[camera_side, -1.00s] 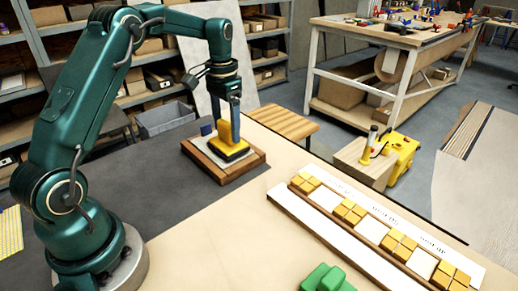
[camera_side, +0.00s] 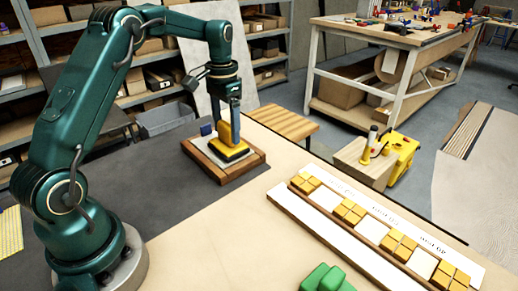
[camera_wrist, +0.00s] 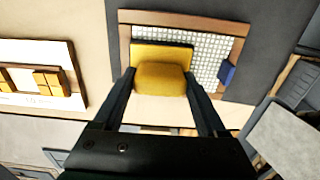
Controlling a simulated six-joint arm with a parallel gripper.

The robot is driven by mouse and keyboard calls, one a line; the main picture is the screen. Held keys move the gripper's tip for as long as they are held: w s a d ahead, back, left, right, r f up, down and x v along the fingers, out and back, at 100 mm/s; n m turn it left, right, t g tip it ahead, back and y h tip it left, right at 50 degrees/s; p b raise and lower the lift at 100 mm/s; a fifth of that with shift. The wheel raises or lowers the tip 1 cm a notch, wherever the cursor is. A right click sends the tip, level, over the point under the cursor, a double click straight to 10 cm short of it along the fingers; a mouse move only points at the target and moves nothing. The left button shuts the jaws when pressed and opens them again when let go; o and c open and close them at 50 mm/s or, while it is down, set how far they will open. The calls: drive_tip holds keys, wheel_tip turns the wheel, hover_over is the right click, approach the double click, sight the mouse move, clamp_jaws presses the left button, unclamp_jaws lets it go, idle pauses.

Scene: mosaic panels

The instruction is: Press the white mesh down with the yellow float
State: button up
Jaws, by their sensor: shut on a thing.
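The yellow float (camera_side: 229,146) has a dark base and stands on the wood-framed panel (camera_side: 222,177) in the side view. My gripper (camera_side: 228,123) is above it, shut on its yellow handle. In the wrist view, my gripper (camera_wrist: 161,88) has a finger on each side of the float handle (camera_wrist: 160,79), and the float's plate (camera_wrist: 162,55) lies flat over the panel. The white mesh (camera_wrist: 208,50) shows as a grid inside the frame, to the right of the float. The float hides the left part of the mesh. A small blue block (camera_wrist: 227,72) sits at the panel's right edge.
A long wooden rack (camera_side: 362,240) with yellow tiles and white squares lies on the table at the right. A green object (camera_side: 325,278) is at the front edge. A yellow mesh sheet (camera_side: 10,232) lies far left. The table between panel and rack is clear.

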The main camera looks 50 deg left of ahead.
sight(217, 124)
drive_tip(key=shift+f, duration=0.5)
idle(1.1)
drive_tip(key=shift+r, duration=3.6)
drive_tip(key=shift+a, duration=0.1)
drive_tip(key=shift+a+f, duration=0.65)
drive_tip(key=shift+f, duration=0.35)
drive_tip(key=shift+a+f, duration=0.6)
drive_tip(key=shift+f, duration=0.35)
drive_tip(key=shift+a+f, duration=0.65)
drive_tip(key=shift+f, duration=0.35)
drive_tip(key=shift+f, duration=0.65)
